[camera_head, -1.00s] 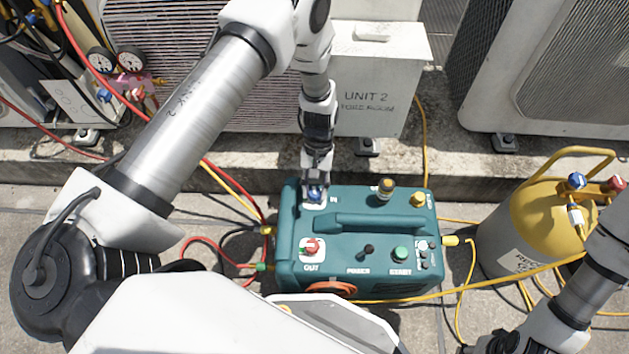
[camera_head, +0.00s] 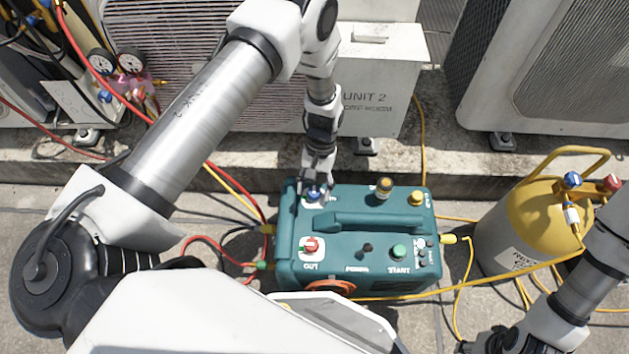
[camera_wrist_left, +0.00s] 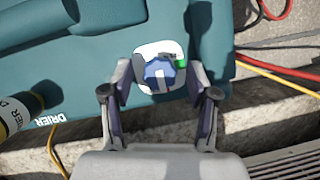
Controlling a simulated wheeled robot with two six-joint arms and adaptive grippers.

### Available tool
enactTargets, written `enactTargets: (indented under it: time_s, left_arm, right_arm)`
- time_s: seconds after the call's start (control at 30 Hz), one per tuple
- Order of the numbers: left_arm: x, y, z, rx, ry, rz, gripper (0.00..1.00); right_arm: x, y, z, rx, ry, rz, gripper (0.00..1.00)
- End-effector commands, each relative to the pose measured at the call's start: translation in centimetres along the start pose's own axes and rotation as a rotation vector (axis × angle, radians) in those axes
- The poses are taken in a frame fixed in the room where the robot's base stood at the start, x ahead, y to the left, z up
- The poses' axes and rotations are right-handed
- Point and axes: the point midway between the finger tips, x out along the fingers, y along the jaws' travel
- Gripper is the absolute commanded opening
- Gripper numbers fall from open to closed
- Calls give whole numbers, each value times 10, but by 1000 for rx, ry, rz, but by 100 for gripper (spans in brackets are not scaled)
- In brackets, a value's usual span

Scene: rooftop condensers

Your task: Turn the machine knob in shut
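The teal machine (camera_head: 300,262) stands on the paving. Its blue "IN" knob (camera_head: 313,194) is at the back left of the top. In the left wrist view the blue knob (camera_wrist_left: 160,75) sits on a white plate, with a pale mark across it and a small green patch beside it. My left gripper (camera_head: 316,182) is above and just behind the knob. In the wrist view its fingers (camera_wrist_left: 158,80) are apart on either side of the knob, with gaps visible between. My right gripper (camera_head: 490,342) is at the lower right edge, partly cut off.
A red "OUT" knob (camera_head: 311,246), a black switch (camera_head: 367,248), a green button (camera_head: 398,252) and a top handle (camera_head: 375,222) are on the machine. A yellow cylinder (camera_head: 520,225) stands at right. Hoses cross the ground. A grey unit box (camera_head: 385,90) is behind.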

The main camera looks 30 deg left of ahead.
Motion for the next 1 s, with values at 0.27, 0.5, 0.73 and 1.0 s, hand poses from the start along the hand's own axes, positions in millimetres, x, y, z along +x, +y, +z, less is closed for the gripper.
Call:
enactTargets:
  time_s: [0.27,0.5,0.73,1.0]
  left_arm:
    - [-7,0,-1,0,2,1,59]
    - [-52,0,-1,0,4,1,59]
    - [-75,0,0,0,0,0,59]
    - [-75,0,0,0,0,0,59]
  right_arm:
    - [0,0,0,0,0,0,40]
    - [0,0,0,0,0,0,40]
    - [0,0,0,0,0,0,40]
    - [0,0,0,0,0,0,40]
